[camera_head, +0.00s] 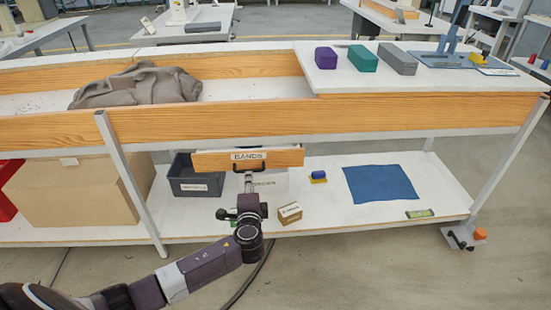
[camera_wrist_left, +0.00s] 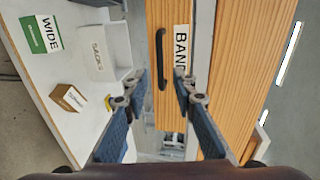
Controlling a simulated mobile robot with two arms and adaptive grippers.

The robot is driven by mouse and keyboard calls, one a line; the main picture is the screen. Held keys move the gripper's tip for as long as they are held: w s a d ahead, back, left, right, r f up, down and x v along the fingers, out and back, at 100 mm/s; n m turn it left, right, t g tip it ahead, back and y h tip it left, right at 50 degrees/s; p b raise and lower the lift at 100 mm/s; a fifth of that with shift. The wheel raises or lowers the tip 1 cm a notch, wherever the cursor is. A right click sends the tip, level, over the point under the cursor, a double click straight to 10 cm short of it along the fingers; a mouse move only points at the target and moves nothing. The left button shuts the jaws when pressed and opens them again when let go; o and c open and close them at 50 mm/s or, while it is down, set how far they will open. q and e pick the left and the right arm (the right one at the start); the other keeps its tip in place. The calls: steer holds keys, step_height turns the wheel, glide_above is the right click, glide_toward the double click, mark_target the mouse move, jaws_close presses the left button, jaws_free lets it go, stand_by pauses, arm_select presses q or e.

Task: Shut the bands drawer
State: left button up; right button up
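The bands drawer (camera_head: 290,159) has a wooden front with a BANDS label and hangs under the workbench. A strip of its inside shows above its front edge, so it appears partly pulled out. Its front (camera_wrist_left: 221,75) and black bar handle (camera_wrist_left: 160,62) show close up in the left wrist view. My left gripper (camera_head: 249,180) is just below and in front of the handle. In the left wrist view my left gripper (camera_wrist_left: 159,84) is open, with one fingertip on each side of the handle; contact cannot be told. My right gripper is not in view.
On the lower shelf stand a dark grey bin (camera_head: 190,178), a white labelled box (camera_head: 272,184), a small cardboard box (camera_head: 289,212), a blue cloth (camera_head: 381,184) and a large carton (camera_head: 75,191). A grey cloth (camera_head: 140,84) lies on the bench above.

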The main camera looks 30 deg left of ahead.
arm_select(q)
steer(key=shift+b+x, duration=1)
steer(key=shift+x, duration=3)
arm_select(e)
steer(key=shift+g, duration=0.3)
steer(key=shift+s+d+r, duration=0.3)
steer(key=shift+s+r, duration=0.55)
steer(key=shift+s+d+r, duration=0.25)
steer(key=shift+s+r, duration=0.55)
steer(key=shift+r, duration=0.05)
arm_select(q)
jaws_close()
